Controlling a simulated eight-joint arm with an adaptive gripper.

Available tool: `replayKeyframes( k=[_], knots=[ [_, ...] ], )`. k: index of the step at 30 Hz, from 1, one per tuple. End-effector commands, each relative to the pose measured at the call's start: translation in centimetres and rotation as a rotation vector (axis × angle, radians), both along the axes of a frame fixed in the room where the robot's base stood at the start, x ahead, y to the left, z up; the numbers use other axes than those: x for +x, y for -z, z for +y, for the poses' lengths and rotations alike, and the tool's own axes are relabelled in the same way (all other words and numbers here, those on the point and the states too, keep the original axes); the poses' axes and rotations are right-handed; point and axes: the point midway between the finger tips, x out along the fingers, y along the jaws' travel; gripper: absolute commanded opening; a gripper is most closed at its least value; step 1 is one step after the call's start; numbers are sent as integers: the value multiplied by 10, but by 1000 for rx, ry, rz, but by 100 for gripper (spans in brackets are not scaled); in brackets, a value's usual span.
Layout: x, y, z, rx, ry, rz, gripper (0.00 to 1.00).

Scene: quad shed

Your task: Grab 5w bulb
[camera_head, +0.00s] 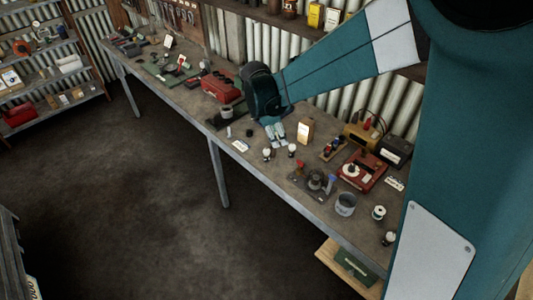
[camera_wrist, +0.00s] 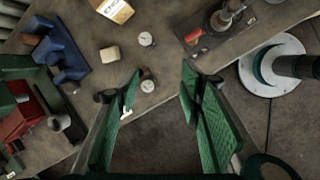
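Two small bulb-like objects with white tops and dark lower parts stand on the bench in the head view, one left (camera_head: 267,153) and one right (camera_head: 291,150). Two small round items with pale tops also show in the wrist view, one farther off (camera_wrist: 146,38) and one (camera_wrist: 147,86) near the left fingertip. I cannot read a wattage on any of them, so I cannot tell which is the 5w bulb. My gripper (camera_wrist: 160,80) is open, with green pads apart and nothing between them. In the head view my gripper (camera_head: 278,132) is above the bench, just behind the two bulb-like objects.
The workbench (camera_head: 225,152) is crowded. A red toolbox (camera_head: 221,88) is to the left. The bench's front edge is close to the bulb-like objects.

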Motion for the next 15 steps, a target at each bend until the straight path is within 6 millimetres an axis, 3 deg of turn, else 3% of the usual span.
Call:
replayKeyframes(
  k=[15],
  knots=[
    [37,76,56,-143,-274,125,38]
  ],
)
